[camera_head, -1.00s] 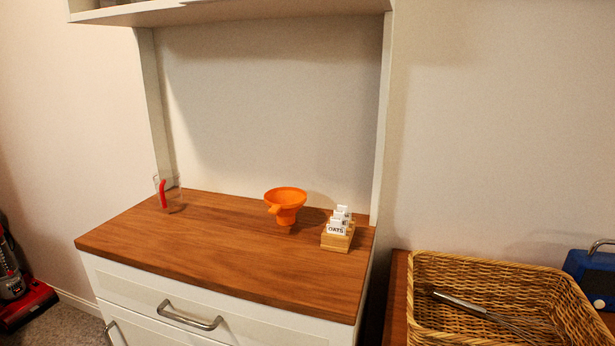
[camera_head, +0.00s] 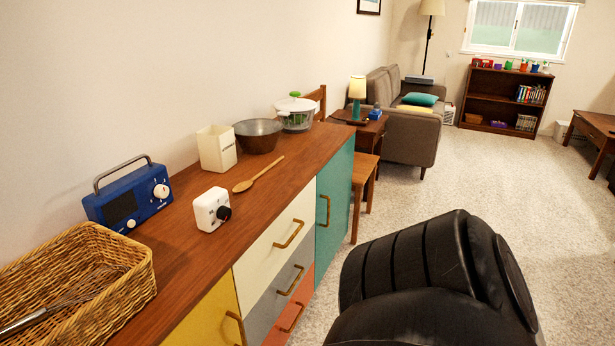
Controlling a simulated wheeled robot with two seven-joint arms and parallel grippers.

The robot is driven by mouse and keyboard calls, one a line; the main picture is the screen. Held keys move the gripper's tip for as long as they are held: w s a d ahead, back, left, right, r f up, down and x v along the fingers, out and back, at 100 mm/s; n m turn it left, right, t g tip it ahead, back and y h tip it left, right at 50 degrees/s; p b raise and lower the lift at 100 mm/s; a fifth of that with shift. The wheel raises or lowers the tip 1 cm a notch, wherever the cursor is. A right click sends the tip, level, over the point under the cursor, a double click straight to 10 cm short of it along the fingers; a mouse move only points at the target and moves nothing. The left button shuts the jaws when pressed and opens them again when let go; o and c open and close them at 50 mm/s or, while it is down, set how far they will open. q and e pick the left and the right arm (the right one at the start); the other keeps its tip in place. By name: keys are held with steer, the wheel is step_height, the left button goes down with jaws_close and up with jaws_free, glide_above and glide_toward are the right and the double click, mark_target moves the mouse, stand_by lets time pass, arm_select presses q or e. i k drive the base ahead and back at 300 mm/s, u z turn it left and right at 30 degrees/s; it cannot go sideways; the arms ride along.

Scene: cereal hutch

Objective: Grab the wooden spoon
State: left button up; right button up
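The wooden spoon (camera_head: 259,174) lies flat on the brown wooden top of a long sideboard (camera_head: 190,262). Its bowl end points toward the white timer-like cube and its handle points away toward the back right. Nothing covers it. A black padded part of my own arm fills the lower right of the view, well to the right of the spoon. Neither gripper shows in the view.
Near the spoon stand a white cube with a black knob (camera_head: 211,210), a cream canister (camera_head: 217,149), a metal bowl (camera_head: 258,136) and a salad spinner (camera_head: 295,113). A blue radio (camera_head: 129,195) and a wicker basket (camera_head: 139,290) holding a whisk are nearer. Carpet is open to the right.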

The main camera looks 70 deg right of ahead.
mark_target(241, 186)
steer(key=z, duration=3.25)
steer(key=i, duration=3.1)
steer(key=u, duration=3.45)
